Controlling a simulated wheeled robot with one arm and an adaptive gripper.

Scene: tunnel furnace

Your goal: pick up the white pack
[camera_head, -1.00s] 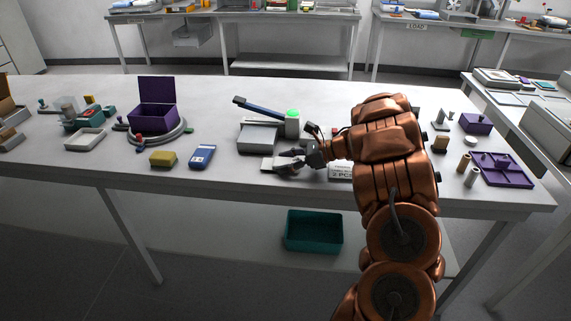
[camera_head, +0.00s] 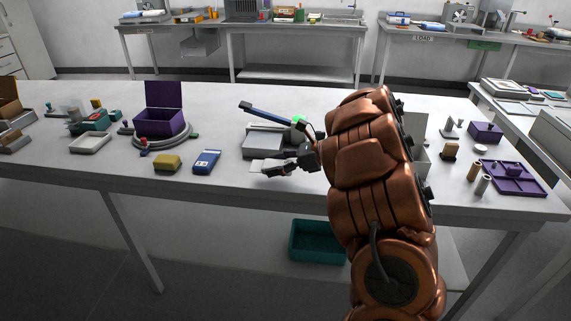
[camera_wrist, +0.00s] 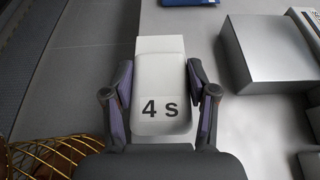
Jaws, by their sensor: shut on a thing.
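The white pack (camera_head: 260,166) is pale and blocky. It sits between the fingers of my gripper (camera_head: 285,166), near the front edge of the table (camera_head: 230,185). In the wrist view the white pack (camera_wrist: 160,88) has a rounded front part marked "4 s" and a plain part behind it. The two dark fingers of my gripper (camera_wrist: 160,95) press on its left and right sides. I cannot tell whether the pack touches the table or is just above it.
A grey-topped device (camera_head: 266,140) with a blue lever and green light stands behind my gripper. A blue pack (camera_head: 207,161) and a yellow block (camera_head: 167,163) lie to the left. A teal bin (camera_head: 316,241) is below the tabletop. Purple trays (camera_head: 512,178) are at the right.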

